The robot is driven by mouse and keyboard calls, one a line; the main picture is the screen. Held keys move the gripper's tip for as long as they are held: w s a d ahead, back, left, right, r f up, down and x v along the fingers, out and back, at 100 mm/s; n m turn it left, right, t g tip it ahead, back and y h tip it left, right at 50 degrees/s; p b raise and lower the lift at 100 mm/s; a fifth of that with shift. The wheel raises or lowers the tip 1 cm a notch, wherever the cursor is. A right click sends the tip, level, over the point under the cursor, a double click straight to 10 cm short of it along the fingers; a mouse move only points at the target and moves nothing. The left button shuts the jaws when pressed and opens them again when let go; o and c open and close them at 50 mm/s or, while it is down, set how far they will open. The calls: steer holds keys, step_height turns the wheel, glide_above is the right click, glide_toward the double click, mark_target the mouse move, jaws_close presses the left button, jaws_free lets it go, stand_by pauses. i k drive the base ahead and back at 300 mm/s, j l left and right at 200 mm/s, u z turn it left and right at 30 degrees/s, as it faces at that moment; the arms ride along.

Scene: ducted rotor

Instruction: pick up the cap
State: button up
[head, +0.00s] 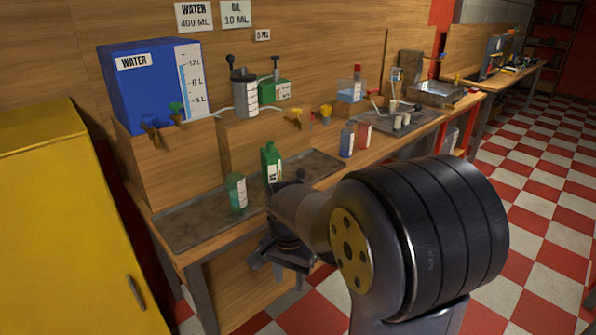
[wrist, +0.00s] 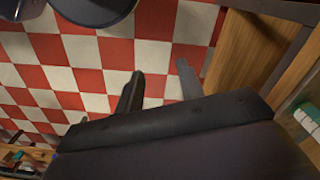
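I cannot make out a separate loose cap in either view. A green bottle (head: 271,165) and a green-and-clear container (head: 237,193) stand on the dark tray at the bench's near end; whether either wears a cap is too small to tell. My gripper (head: 278,272) hangs in front of the bench edge, below the bench top and apart from the bottles. In the wrist view my gripper (wrist: 160,78) shows two fingers spread apart, with only checkered floor between them. My arm hides part of the bench.
The dark tray (head: 190,232) lies along the bench front. A blue water tank (head: 150,85) stands on a wooden riser behind it. A blue bottle (head: 347,142) and a red bottle (head: 364,133) stand farther right. A yellow cabinet (head: 65,230) is at left. Floor (head: 530,230) is open at right.

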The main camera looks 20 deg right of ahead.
mark_target(300, 174)
steer(key=i+l+u, duration=0.1)
steer(key=i+l, duration=0.15)
steer(key=i+l+u, duration=0.1)
steer(key=l, duration=0.25)
steer(key=i+l+u, duration=0.1)
steer(key=i+l, duration=0.2)
steer(key=i+l+u, duration=0.1)
steer(key=l, duration=0.3)
steer(key=i+l+u, duration=0.1)
steer(key=i+l, duration=0.2)
steer(key=i+l+u, duration=0.1)
steer(key=l, duration=0.35)
steer(key=i+l+u, duration=0.15)
steer(key=i+l, duration=0.4)
steer(key=l, duration=0.15)
